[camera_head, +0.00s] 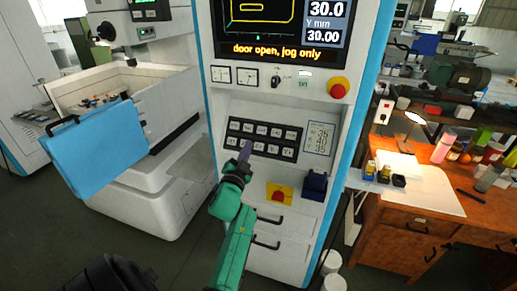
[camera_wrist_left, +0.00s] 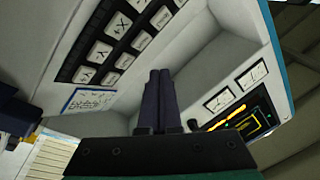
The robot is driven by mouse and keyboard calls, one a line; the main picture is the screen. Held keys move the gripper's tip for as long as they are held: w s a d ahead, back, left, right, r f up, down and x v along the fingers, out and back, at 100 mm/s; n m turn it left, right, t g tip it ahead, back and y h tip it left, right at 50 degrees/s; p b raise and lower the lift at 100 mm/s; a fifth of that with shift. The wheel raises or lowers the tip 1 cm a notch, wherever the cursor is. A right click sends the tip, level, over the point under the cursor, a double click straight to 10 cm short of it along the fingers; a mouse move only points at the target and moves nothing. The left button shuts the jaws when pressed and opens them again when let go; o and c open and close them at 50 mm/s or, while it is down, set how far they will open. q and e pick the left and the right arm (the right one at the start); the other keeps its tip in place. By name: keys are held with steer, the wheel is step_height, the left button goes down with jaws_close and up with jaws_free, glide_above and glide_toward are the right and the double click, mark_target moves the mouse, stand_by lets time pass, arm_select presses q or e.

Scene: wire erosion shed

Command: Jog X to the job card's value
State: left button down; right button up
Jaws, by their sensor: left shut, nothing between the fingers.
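The control cabinet's black keypad (camera_head: 264,138) carries two rows of white jog keys; it also shows in the left wrist view (camera_wrist_left: 118,30). The screen (camera_head: 280,25) reads "door open, jog only", with a 30.0 value partly cut off above Y mm 30.00. The job card (camera_head: 319,138) is right of the keypad, its figures too small to read surely; the left wrist view shows it tilted (camera_wrist_left: 88,100). My left gripper (camera_head: 246,148) is shut and empty, its tips in front of the keypad's lower row. I cannot tell whether they touch a key. My right gripper is not in view.
Below the keypad are a red stop button (camera_head: 279,194) on yellow and a dark blue holder (camera_head: 315,184). A red knob (camera_head: 338,88) is by the screen. The blue machine door (camera_head: 92,148) hangs open at left. A wooden bench (camera_head: 420,215) stands at right.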

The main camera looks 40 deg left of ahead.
mark_target(255, 149)
arm_select(q)
steer(key=w+f+b, duration=0.1)
steer(key=w+b, duration=0.1)
steer(key=w+a+f+b, duration=0.1)
steer(key=w+f+b, duration=0.1)
steer(key=w+a+f+b, duration=0.1)
steer(key=w+f+b, duration=0.1)
steer(key=shift+b, duration=0.3)
steer(key=shift+r, duration=0.15)
steer(key=shift+a, duration=0.1)
stand_by(1.4)
steer(key=shift+w+f+b, duration=0.2)
steer(key=shift+f+b, duration=0.05)
steer(key=shift+b, duration=0.15)
steer(key=shift+w+a, duration=0.1)
steer(key=shift+w, duration=0.05)
